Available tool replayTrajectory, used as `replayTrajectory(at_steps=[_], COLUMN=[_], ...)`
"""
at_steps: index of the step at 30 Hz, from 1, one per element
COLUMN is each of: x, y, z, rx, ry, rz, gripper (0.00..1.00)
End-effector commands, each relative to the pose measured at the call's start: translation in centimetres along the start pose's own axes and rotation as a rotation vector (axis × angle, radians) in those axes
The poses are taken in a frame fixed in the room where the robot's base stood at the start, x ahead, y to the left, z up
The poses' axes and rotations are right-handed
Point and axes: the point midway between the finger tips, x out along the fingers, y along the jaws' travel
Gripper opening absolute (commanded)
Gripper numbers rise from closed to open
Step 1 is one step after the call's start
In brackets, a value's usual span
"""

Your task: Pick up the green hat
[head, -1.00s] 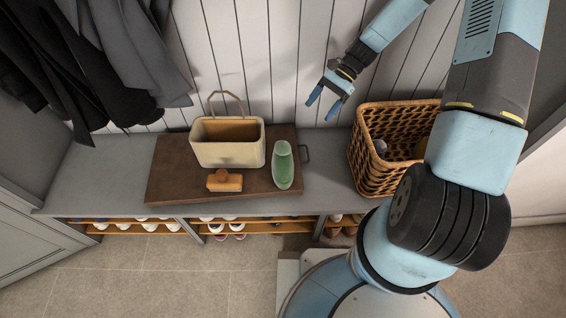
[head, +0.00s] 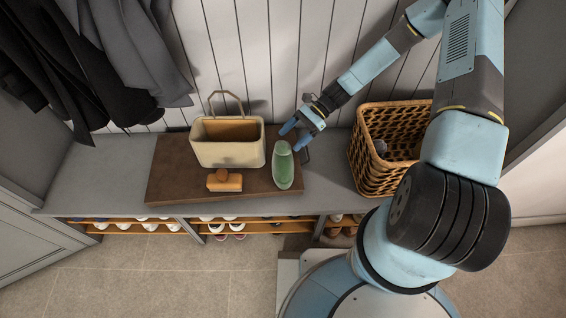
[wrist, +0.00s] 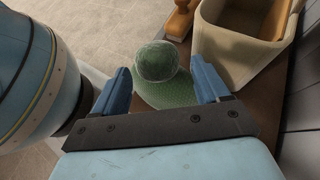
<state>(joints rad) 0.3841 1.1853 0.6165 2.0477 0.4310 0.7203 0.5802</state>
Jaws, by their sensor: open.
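The green hat (head: 283,168) lies on the right part of a brown board on the bench. In the wrist view the hat (wrist: 158,64) shows a rounded crown and a wider brim, and it lies between and beyond my two blue fingers. My gripper (head: 293,138) is open and empty, just above the far end of the hat in the head view. In the wrist view my gripper (wrist: 163,84) has its fingers spread on either side of the hat. Whether a finger touches the hat I cannot tell.
A beige bin with a handle (head: 228,153) stands left of the hat on the brown board (head: 170,170). A wooden brush (head: 224,181) lies in front of the bin. A wicker basket (head: 375,175) stands to the right. Dark coats hang at the left.

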Motion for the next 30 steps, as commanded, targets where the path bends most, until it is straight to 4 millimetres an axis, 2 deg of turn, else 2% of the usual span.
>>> replayTrajectory(at_steps=[3,10,19,29,30], x=[1.2,2.6,6.3,6.9,6.9], y=[0.0,0.2,0.4,0.4,0.4], z=[0.0,0.1,0.2,0.1,0.1], rx=[0.000,0.001,0.000,0.000,0.000], ry=[-0.002,-0.002,-0.001,0.001,0.001], rz=[0.001,0.002,0.002,0.000,0.000], gripper=[0.74,0.74,0.74,0.74,0.71])
